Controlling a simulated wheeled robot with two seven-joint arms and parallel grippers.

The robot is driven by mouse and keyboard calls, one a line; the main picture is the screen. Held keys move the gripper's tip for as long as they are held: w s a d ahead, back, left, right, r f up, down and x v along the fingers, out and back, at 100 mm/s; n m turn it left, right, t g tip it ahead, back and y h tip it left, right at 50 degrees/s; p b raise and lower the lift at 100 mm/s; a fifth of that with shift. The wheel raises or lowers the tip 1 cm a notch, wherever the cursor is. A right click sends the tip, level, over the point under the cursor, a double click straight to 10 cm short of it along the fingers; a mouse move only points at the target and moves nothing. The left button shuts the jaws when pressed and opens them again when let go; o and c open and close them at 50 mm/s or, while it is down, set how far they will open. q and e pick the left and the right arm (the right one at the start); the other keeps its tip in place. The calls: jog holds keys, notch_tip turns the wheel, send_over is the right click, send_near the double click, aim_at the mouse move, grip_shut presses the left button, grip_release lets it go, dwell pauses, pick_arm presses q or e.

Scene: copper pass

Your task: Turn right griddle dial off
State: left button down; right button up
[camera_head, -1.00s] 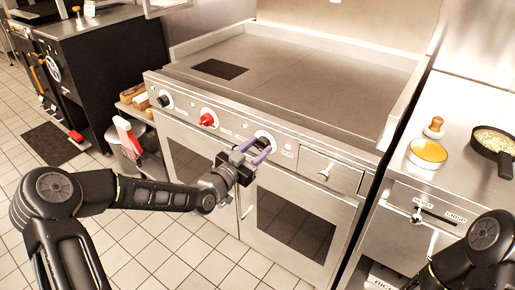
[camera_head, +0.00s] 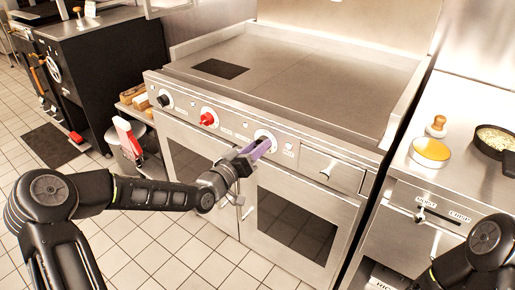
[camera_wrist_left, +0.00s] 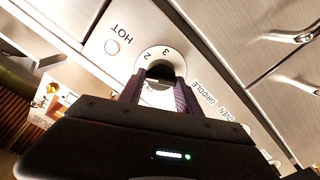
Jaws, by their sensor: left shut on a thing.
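The griddle (camera_head: 300,85) has a steel front panel with a black dial (camera_head: 164,100) at left, a red dial (camera_head: 208,118) in the middle, and the right griddle dial at right. My left gripper (camera_head: 257,148) is at the right dial, its purple fingers shut on it. In the left wrist view the black right griddle dial (camera_wrist_left: 160,70) sits between the fingers (camera_wrist_left: 162,90), in a white ring with numbers 2 and 3 showing. Its lower part is hidden by the gripper, so its pointer cannot be read. My right gripper is out of view; only its arm shows at lower right.
Two oven doors with windows (camera_head: 292,225) lie below the panel, with a drawer (camera_head: 332,170) right of the dial. The right counter holds a yellow round item (camera_head: 431,151) and a black pan (camera_head: 492,145). Tiled floor (camera_head: 150,245) is open in front.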

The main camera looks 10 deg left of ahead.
pick_arm(q)
jog(key=n, duration=1.2)
jog(key=shift+a+f, duration=0.15)
jog(key=shift+f, duration=0.1)
jog(key=c, duration=0.9)
grip_release()
jog(key=shift+o, duration=0.2)
jog(key=p+v, duration=0.1)
jog(key=v, duration=0.6)
jog(key=shift+s, duration=0.35)
